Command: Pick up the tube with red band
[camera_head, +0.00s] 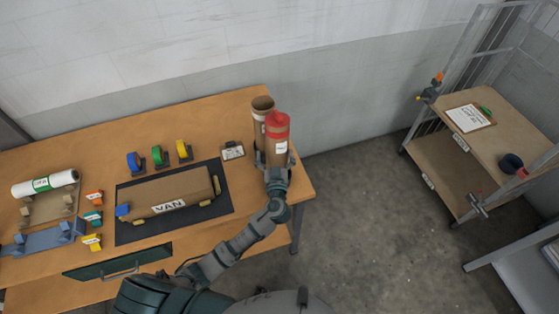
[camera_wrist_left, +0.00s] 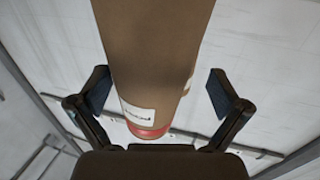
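The tube with the red band (camera_head: 277,151) is brown, with a red top and a white label, and stands near the right end of the workbench. It also shows in the left wrist view (camera_wrist_left: 152,60), where its red end points to the bottom of the picture. My left gripper (camera_wrist_left: 158,92) is open, with one finger on each side of the tube. A gap shows at the right finger; the left finger looks close to the tube, and contact cannot be told. In the head view my left gripper (camera_head: 276,176) is at the tube's lower part, fingers unclear. My right gripper is not in view.
A second open brown tube (camera_head: 262,104) stands right behind the red one. A shelf cart (camera_head: 446,165) stands right across bare floor.

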